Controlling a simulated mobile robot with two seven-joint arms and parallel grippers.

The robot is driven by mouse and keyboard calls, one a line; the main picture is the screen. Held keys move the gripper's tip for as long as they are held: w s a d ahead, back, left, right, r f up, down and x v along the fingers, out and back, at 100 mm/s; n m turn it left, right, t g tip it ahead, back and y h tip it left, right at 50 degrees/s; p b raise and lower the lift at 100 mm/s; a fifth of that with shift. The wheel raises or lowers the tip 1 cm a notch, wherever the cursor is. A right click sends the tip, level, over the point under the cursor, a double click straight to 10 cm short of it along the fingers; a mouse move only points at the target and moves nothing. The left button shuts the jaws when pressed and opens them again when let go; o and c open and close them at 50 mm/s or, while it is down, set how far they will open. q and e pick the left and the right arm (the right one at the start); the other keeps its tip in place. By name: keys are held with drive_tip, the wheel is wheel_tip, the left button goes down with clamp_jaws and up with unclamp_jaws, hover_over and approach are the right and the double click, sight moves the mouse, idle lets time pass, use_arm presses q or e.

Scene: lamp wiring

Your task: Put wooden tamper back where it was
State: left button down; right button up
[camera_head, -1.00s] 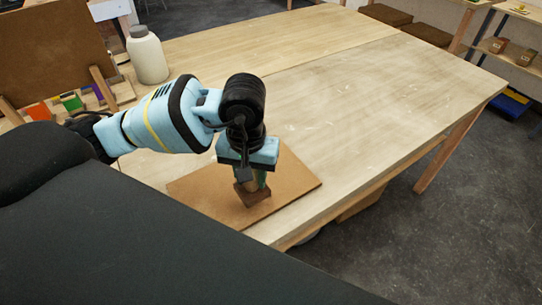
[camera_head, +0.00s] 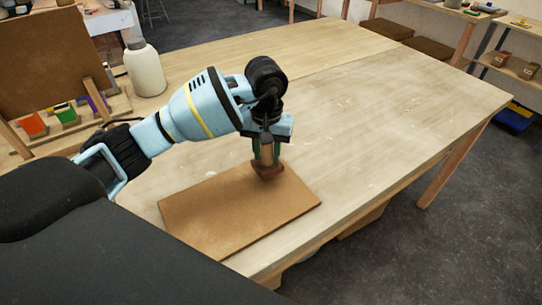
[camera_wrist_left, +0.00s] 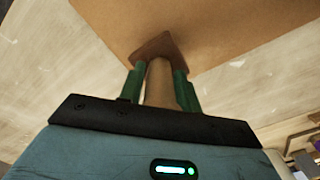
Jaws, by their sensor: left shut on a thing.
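My left gripper (camera_head: 266,155) is shut on the handle of the wooden tamper (camera_head: 268,171). The tamper is upright, with its dark brown block downward, over the far edge of the brown board (camera_head: 235,215). I cannot tell whether the block touches the board or the table. In the left wrist view, the green fingers (camera_wrist_left: 160,85) stand on both sides of the tamper's light handle (camera_wrist_left: 158,84), and its brown base (camera_wrist_left: 158,47) shows beyond them by the board's edge (camera_wrist_left: 215,25). My right gripper is not in view.
The wooden table (camera_head: 370,100) is clear to the right and behind the board. A cream jar (camera_head: 145,68) stands at the back left, beside a wooden rack (camera_head: 75,120) with coloured blocks and an upright brown panel (camera_head: 45,65).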

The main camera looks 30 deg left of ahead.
sight(268, 158)
use_arm(q)
drive_tip(key=shift+w, duration=0.2)
drive_tip(key=shift+w+a+f+b, duration=0.1)
drive_tip(key=shift+w+b, duration=0.25)
drive_tip(key=shift+w, duration=0.15)
wheel_tip(268, 158, down, 3)
drive_tip(key=shift+s+r+b, duration=0.1)
drive_tip(key=shift+b, duration=0.2)
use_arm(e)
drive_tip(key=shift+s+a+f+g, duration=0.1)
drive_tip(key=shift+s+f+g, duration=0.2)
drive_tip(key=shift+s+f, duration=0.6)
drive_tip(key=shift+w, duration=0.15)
use_arm(q)
drive_tip(key=shift+f, duration=0.4)
drive_tip(key=c, duration=1)
unclamp_jaws()
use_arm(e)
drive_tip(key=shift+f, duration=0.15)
